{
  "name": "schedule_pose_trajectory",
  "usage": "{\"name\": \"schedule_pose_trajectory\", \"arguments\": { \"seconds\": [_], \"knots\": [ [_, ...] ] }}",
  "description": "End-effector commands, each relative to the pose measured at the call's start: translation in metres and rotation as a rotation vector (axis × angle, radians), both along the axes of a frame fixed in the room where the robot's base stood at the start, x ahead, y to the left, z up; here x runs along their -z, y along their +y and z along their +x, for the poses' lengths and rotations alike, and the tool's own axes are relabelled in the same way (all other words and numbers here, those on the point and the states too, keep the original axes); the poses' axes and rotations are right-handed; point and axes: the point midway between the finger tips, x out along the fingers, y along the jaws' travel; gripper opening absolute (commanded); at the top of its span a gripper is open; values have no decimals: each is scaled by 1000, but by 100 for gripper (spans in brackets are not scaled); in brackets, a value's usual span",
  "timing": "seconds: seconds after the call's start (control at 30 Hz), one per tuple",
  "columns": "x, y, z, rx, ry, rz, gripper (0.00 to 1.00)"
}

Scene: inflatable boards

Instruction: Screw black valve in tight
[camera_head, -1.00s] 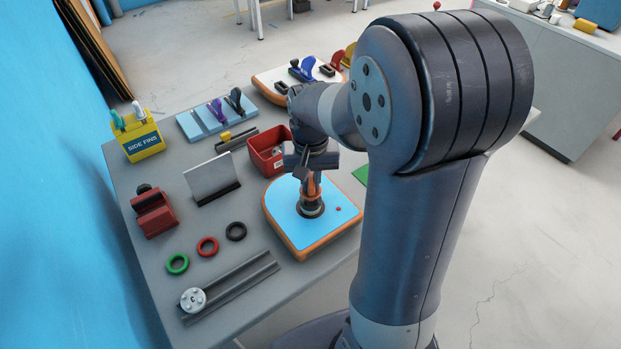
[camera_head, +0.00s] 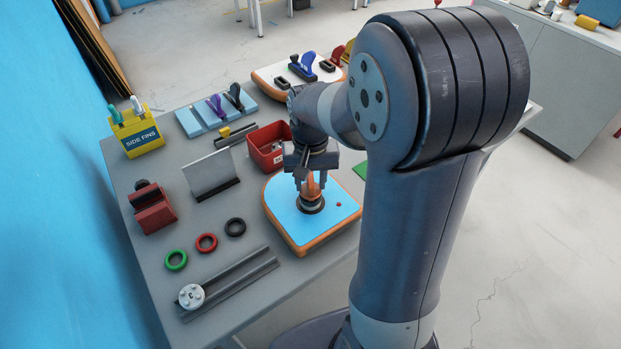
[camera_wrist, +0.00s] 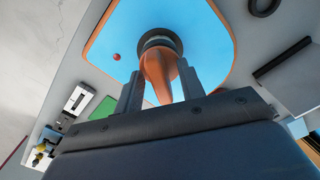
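The black valve (camera_head: 312,205) sits in the blue deck of an orange-edged board on the table. Its dark ring also shows in the wrist view (camera_wrist: 160,40). An orange tapered piece (camera_wrist: 158,72) stands on the valve and partly hides it. My gripper (camera_head: 312,186) is directly above, pointing down. In the wrist view its two fingers (camera_wrist: 160,78) stand apart on either side of the orange piece. Blue deck shows in gaps between the fingers and the orange piece, so the gripper is open around it. The valve's thread and seating are hidden.
A red bin (camera_head: 268,148) stands just behind the board. Green, red and black rings (camera_head: 206,243) lie at the left, near a grey rail (camera_head: 235,283). A metal plate stand (camera_head: 211,176) and a red clamp (camera_head: 152,208) are further left.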

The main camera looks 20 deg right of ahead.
Motion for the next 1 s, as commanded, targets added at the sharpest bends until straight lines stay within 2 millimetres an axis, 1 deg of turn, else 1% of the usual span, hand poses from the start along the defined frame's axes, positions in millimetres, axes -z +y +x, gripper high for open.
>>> {"name": "schedule_pose_trajectory", "arguments": {
  "seconds": [0.23, 0.37, 0.47, 0.7, 0.8, 0.9, 1.0],
  "knots": [
    [-1, 0, 0, 0, 0, 0, 39],
    [-10, 0, 1, 0, -3, 0, 39],
    [-26, 0, 1, 0, -5, 0, 39],
    [-75, 0, 1, 0, -6, 0, 39],
    [-91, 0, 1, 0, -4, 0, 39],
    [-102, 0, 1, 0, -3, 0, 39],
    [-107, 0, 0, 0, -1, 0, 39]
  ]
}}
